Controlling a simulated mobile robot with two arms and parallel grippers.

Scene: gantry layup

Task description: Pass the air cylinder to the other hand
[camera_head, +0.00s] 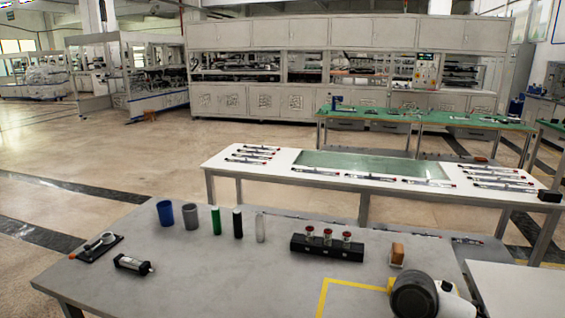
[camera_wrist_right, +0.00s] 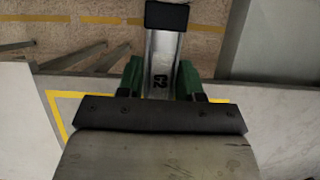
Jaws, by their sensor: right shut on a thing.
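My right gripper (camera_wrist_right: 160,82) has green fingers shut on an air cylinder (camera_wrist_right: 163,52). The held cylinder has a silver body with dark markings and a black end cap, and points away from the gripper past the fingertips. Its lower part is hidden by the gripper. In the head view, part of my right arm shows at the lower right, but its gripper and the held cylinder do not. A similar silver cylinder with black ends (camera_head: 133,264) lies on the left of the grey table (camera_head: 220,270). My left gripper is in neither view.
A blue cup (camera_head: 165,213), a grey cup (camera_head: 190,216) and several slim upright bottles stand along the table's back. A black rack (camera_head: 327,247) holds red-topped vials. A black tray (camera_head: 96,248) is at the left. The table's front middle is clear.

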